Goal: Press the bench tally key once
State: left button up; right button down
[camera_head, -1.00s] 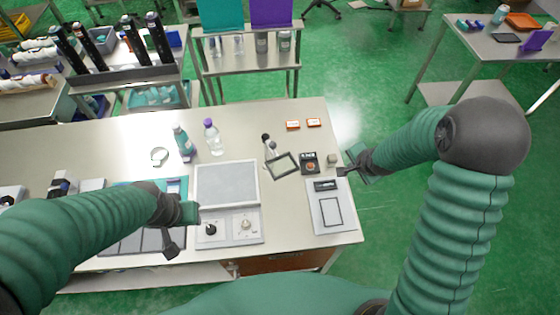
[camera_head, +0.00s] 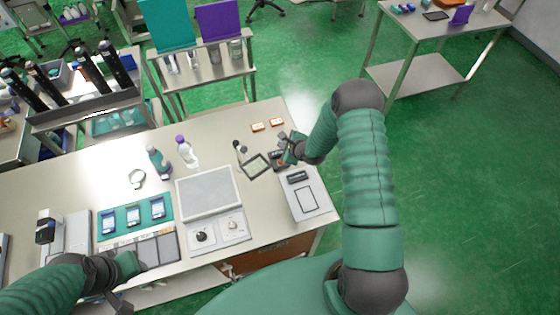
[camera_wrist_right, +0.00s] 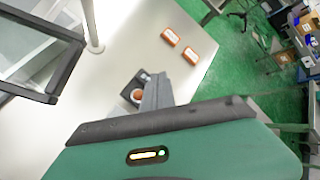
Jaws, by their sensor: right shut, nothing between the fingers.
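The bench tally key (camera_head: 276,157) is a small black box near the right end of the bench, partly covered by my right gripper. In the right wrist view its round orange button (camera_wrist_right: 136,96) shows beside the gripper fingers. My right gripper (camera_head: 284,143) is shut and empty, with its fingertips over or just beside the box; I cannot tell whether they touch it. The shut fingers (camera_wrist_right: 153,92) also show in the right wrist view, hiding the box's right part. My left gripper (camera_head: 124,290) is low at the left, by the bench's front edge; its jaw state is unclear.
A tilted dark frame on a stand (camera_head: 254,166) is just left of the key. Two orange-labelled blocks (camera_head: 267,125) lie behind it. A grey panel device (camera_head: 306,196) lies in front. A grey-topped device with knobs (camera_head: 209,192) and bottles (camera_head: 187,152) stand further left.

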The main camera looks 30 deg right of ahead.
jog(key=f, duration=0.1)
jog(key=b, duration=0.6)
send_over(282, 163)
notch_tip(282, 163, down, 6)
jog(key=shift+w+a+f, duration=0.1)
jog(key=shift+d+f, duration=0.2)
jog(key=shift+f, duration=0.35)
jog(key=shift+d, duration=0.1)
jog(key=shift+a+r, duration=0.1)
jog(key=shift+a, duration=0.2)
jog(key=shift+d, duration=0.2)
jog(key=shift+a, duration=0.1)
jog(key=shift+f+b, duration=0.3)
jog(key=shift+f, duration=0.05)
